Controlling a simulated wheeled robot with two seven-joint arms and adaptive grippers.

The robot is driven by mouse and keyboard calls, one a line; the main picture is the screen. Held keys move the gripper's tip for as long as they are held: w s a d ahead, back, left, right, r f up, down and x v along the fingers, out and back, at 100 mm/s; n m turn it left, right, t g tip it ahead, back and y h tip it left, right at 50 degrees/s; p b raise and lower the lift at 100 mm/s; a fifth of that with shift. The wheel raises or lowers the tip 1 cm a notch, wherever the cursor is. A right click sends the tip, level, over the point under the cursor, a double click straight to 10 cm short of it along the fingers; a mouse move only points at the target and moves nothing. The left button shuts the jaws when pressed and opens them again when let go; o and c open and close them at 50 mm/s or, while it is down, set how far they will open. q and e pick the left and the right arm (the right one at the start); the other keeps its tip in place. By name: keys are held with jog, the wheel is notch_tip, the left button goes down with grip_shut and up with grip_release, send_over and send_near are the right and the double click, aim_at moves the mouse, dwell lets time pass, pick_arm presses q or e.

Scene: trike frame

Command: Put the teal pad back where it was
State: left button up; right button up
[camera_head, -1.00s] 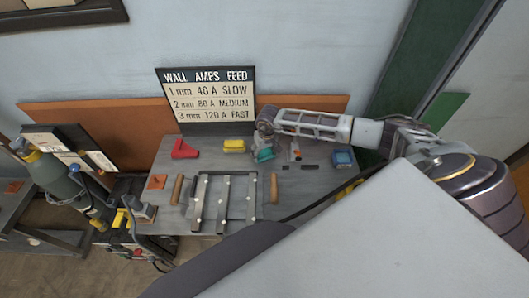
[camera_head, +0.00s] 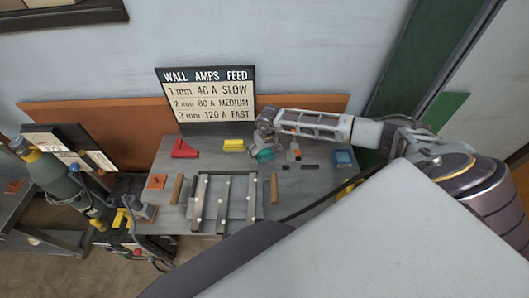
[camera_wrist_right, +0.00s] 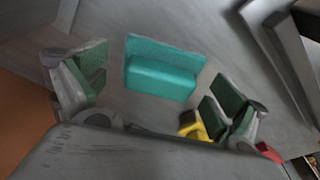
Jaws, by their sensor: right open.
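The teal pad (camera_wrist_right: 160,76) is a block with a wider flange along one side, lying on the grey bench top in the right wrist view. In the head view the teal pad (camera_head: 264,155) shows just below my right gripper (camera_head: 262,143), partly covered by it. In the right wrist view my right gripper (camera_wrist_right: 160,94) has its green-lined fingers spread apart, one on each side of the pad in the picture. I see no contact between fingers and pad. My left gripper is not in view.
A yellow block (camera_head: 234,146) and a red piece (camera_head: 184,149) lie left of the pad. A blue block (camera_head: 342,158) lies to the right. A metal frame fixture (camera_head: 225,202) stands in front, between brown handles. A settings sign (camera_head: 208,98) stands behind.

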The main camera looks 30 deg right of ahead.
aim_at(266, 157)
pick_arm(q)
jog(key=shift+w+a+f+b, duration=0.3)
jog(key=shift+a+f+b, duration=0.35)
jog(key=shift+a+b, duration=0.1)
pick_arm(e)
notch_tip(266, 157, up, 12)
jog(key=s, duration=0.1)
jog(key=shift+s+a, duration=0.15)
jog(key=shift+s, duration=0.25)
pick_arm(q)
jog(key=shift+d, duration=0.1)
